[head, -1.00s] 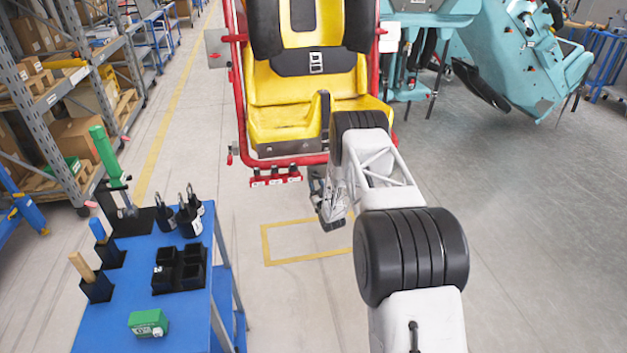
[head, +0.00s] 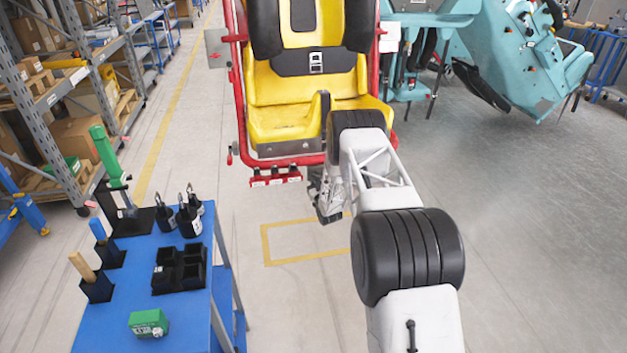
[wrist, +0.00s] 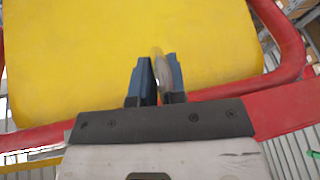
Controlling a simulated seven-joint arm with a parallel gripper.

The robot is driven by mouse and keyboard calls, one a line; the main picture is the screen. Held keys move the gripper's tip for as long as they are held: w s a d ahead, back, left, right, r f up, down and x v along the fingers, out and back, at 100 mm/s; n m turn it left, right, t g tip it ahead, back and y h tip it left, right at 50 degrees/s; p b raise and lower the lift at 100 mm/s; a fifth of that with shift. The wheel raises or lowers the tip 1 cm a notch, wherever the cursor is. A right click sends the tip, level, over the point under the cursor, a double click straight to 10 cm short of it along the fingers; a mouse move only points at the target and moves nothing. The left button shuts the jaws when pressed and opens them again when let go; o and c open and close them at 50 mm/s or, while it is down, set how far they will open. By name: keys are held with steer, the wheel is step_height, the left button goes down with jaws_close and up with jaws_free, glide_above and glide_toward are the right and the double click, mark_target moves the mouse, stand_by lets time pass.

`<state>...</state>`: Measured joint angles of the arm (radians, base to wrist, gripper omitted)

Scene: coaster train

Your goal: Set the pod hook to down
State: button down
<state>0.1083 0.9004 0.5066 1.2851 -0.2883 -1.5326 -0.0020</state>
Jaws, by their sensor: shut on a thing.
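The pod is a yellow seat (head: 285,122) in a red tubular frame (head: 290,163), and it stands ahead in the head view. In the wrist view its yellow panel (wrist: 80,60) fills the upper middle. My gripper (wrist: 158,76) has two blue fingers in front of this panel. They are shut on a thin, pale grey, rounded piece (wrist: 158,60), which appears to be the pod hook. Most of it is hidden between the fingers, so its angle cannot be told. In the head view my arm hides the fingertips and the hook.
Red tabs (head: 275,177) hang under the frame's left front. A blue table (head: 180,335) at the lower left bears black holders, padlock-like items and a green box (head: 148,323). Shelving (head: 65,90) lines the left. Teal machinery (head: 520,60) stands at the right. The floor between is clear.

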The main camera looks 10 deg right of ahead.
steer(key=shift+s+d+f, duration=0.1)
steer(key=shift+s+f, duration=0.05)
steer(key=shift+s+f+m+g+h, duration=0.25)
steer(key=shift+s+g, duration=0.2)
steer(key=shift+g, duration=0.45)
steer(key=shift+s+f+m+g+h, duration=0.2)
steer(key=shift+s+g, duration=0.3)
steer(key=shift+g, duration=0.4)
steer(key=shift+s+f+m+g+h, duration=0.25)
steer(key=shift+s+g, duration=0.2)
steer(key=shift+g, duration=0.45)
steer(key=c, duration=1.2)
jaws_free()
steer(key=shift+r, duration=0.1)
steer(key=shift+r, duration=0.15)
steer(key=v, duration=0.7)
steer(key=shift+s, duration=0.35)
